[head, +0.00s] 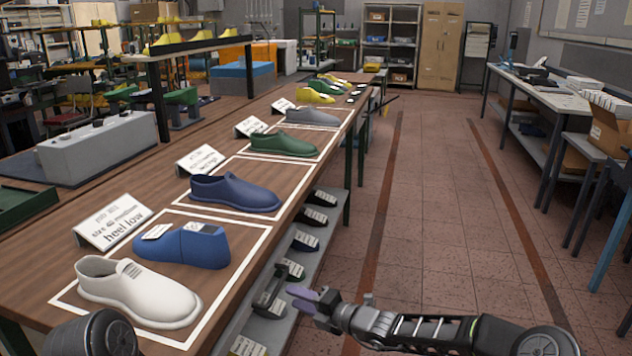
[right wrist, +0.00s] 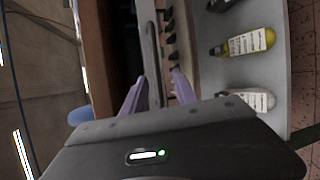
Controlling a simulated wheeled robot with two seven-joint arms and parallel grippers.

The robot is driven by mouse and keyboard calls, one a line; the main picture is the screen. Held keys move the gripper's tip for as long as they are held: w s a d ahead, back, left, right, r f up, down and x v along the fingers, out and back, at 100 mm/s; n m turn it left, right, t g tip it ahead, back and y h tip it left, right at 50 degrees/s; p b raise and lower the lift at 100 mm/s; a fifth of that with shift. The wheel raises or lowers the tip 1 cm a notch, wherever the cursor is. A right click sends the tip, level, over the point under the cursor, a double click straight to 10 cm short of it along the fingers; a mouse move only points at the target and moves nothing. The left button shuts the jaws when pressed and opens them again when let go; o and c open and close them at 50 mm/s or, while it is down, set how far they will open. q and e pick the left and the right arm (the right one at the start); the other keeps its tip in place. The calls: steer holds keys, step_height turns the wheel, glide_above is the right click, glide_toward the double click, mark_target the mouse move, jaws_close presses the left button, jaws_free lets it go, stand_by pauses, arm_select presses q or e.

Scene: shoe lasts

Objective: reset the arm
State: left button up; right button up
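My right gripper (head: 306,299) reaches in from the lower right in the head view, beside the table's right edge and in front of the lower shelf. Its two lavender fingers stand apart with nothing between them; they also show in the right wrist view (right wrist: 156,88). My left gripper is out of view; only a dark rounded part of my left arm shows at the bottom left. On the table (head: 50,262), a white shoe (head: 135,291) and a blue last (head: 184,246) share the nearest marked box.
A navy shoe (head: 233,193), a green shoe (head: 284,144) and a grey shoe (head: 313,117) lie farther along the table. The lower shelf (head: 252,318) holds several labelled lasts, including a yellow one (right wrist: 243,43). The tiled aisle to the right is clear.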

steer(key=s+d+f+n+g+h+p, duration=0.25)
steer(key=s+f+n+g+h, duration=0.3)
steer(key=s+f+n, duration=1.35)
steer(key=s+d+n+g+h+p, duration=0.1)
steer(key=s+d+n+p, duration=0.2)
steer(key=s+n, duration=0.7)
steer(key=s+d+n+g+h+p, duration=0.1)
steer(key=s+d+n+g+p, duration=0.1)
steer(key=s+d+n, duration=0.5)
steer(key=s+n+p, duration=0.1)
steer(key=s+n, duration=0.2)
steer(key=s, duration=0.4)
steer(key=shift+d+r+n+h, duration=0.15)
steer(key=shift+r+n+h, duration=0.15)
steer(key=shift+r+h, duration=0.1)
